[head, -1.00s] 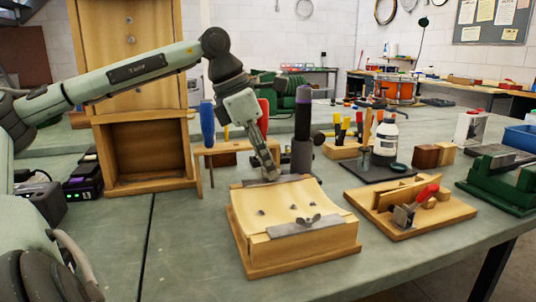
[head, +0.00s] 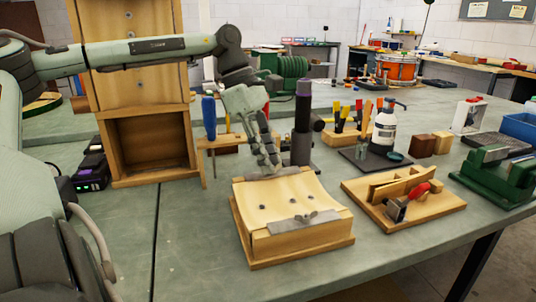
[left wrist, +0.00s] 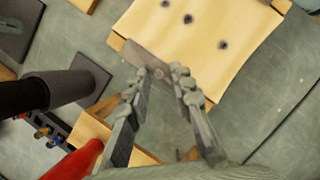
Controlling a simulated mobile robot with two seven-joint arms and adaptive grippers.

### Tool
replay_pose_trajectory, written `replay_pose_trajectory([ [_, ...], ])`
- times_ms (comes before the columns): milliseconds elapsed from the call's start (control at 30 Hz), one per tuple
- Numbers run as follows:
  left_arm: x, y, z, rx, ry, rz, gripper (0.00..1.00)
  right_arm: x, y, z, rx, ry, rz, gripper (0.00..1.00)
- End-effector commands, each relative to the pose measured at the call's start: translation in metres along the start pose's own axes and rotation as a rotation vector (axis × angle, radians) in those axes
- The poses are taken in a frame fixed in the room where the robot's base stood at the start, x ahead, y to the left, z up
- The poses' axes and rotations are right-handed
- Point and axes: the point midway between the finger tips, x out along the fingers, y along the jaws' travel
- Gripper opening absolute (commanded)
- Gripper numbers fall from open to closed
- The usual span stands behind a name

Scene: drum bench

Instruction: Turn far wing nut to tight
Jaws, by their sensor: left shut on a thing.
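A curved pale wooden shell (head: 290,200) lies on a wooden block on the bench, with several dark holes in it. The near wing nut (head: 305,216) sits on a metal plate along the shell's front edge. The far metal plate (left wrist: 143,58) lies along the opposite edge in the left wrist view. My left gripper (head: 270,168) points down at that far edge, its fingertips close together over the plate. In the left wrist view the fingertips (left wrist: 169,72) are shut on the far wing nut, which they mostly hide. My right gripper is not in view.
A dark upright post (head: 303,125) stands just right of my left gripper. A wooden board with a red-handled tool (head: 405,200) lies to the right. The bench in front is clear.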

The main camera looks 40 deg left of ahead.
Motion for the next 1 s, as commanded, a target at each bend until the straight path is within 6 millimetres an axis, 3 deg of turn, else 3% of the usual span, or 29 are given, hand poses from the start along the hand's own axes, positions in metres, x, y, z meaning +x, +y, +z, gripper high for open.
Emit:
replay_pose_trajectory([
  [500,0.002,0.0,-0.001,0.02,0.001,-0.007,0.0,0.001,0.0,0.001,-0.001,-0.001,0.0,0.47],
  [533,0.002,0.0,-0.001,0.02,0.001,-0.007,0.26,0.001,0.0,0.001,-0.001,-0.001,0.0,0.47],
  [600,0.002,0.0,-0.001,0.019,0.001,-0.007,0.32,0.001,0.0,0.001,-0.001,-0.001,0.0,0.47],
  [867,0.0,0.0,0.0,0.018,0.0,-0.006,0.32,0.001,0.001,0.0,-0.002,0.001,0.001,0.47],
  [1000,-0.01,0.001,0.0,0.018,-0.001,-0.003,0.32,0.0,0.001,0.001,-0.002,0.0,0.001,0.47],
])
